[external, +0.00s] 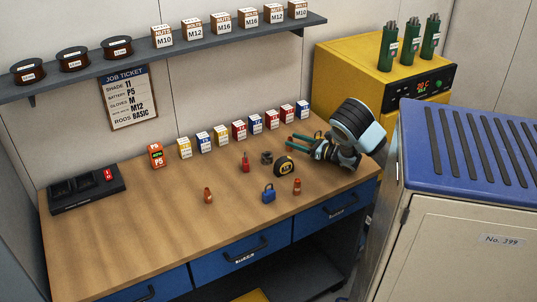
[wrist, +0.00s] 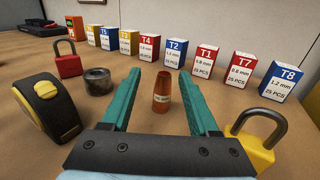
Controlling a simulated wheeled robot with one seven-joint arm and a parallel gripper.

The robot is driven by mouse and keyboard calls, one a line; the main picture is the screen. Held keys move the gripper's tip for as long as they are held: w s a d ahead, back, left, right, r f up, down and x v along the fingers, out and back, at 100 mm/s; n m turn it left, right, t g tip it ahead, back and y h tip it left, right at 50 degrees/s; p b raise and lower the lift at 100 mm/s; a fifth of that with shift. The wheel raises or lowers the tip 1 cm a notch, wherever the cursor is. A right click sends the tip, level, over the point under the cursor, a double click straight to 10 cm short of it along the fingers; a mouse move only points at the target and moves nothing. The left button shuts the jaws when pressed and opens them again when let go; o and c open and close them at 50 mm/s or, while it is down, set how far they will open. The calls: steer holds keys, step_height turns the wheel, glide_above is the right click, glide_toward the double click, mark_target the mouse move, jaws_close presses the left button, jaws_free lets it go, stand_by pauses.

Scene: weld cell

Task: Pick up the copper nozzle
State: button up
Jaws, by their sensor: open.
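A copper-coloured nozzle (wrist: 162,88) with a pale label stands upright on the bench in the wrist view. It appears between the two teal fingers of my gripper (wrist: 159,74), with space on both sides. My gripper is open and empty. In the external view my gripper (external: 290,143) is low over the right back of the bench, pointing left. I cannot make out this nozzle there. Two similar orange-brown pieces, one at the front (external: 208,196) and one further right (external: 297,187), stand on the bench in the external view.
A tape measure (wrist: 47,105), a red padlock (wrist: 68,60) and a dark ring (wrist: 97,81) are left of my fingers. A yellow padlock (wrist: 256,143) is close on the right. Small labelled boxes (wrist: 205,62) line the back. A blue padlock (external: 268,195) is nearer the front.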

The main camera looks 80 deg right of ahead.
steer(key=shift+d+p+x, duration=0.15)
steer(key=shift+p+x, duration=0.35)
steer(key=shift+x, duration=1)
steer(key=shift+d+p+x, duration=0.15)
steer(key=shift+p+x, duration=0.35)
steer(key=shift+x, duration=1)
steer(key=shift+f, duration=0.15)
steer(key=shift+c, duration=0.4)
jaws_close()
